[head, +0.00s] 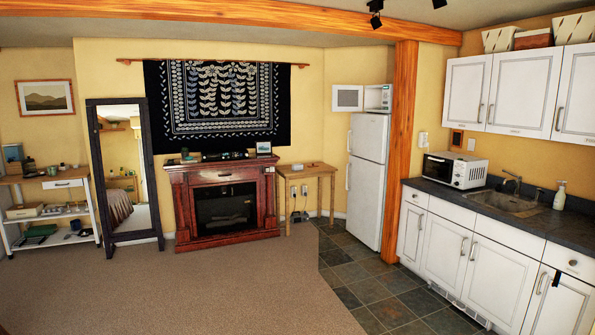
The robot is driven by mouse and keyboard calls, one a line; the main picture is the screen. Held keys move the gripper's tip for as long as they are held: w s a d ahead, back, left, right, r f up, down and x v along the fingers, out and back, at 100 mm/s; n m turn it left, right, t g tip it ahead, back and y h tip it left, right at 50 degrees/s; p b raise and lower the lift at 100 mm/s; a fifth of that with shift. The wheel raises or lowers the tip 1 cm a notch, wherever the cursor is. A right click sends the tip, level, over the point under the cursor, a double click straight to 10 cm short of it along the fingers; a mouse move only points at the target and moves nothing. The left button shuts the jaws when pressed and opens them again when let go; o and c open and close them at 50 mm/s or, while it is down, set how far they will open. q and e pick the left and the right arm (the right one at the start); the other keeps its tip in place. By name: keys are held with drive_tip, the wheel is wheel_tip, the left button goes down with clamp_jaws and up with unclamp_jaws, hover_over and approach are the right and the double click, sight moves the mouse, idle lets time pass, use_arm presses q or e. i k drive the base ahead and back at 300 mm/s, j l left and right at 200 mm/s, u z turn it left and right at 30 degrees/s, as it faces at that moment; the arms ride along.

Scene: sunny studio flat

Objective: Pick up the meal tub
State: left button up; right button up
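I cannot make out a meal tub anywhere in the head view. Neither of my grippers is in view. A white fridge (367,185) stands by the wooden post with its doors shut. A white microwave (456,170) sits shut on the dark kitchen counter (558,222). A second white microwave (350,98) stands on top of the fridge with its door swung open; its inside is too small to read.
Right are white cabinets (444,247), a sink (505,202) and a soap bottle (560,195). An orange post (400,150) stands by the fridge. A fireplace (224,203), small wooden table (307,172), mirror (126,170) and shelf cart (47,211) line the back. The carpet (190,290) is clear.

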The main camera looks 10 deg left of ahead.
sight(297, 167)
drive_tip(key=i+u, duration=0.3)
drive_tip(key=i, duration=5.2)
drive_tip(key=i+z, duration=0.1)
drive_tip(key=i, duration=0.55)
drive_tip(key=i+j, duration=0.15)
drive_tip(key=i, duration=0.5)
drive_tip(key=i+j+z, duration=0.15)
drive_tip(key=i, duration=0.45)
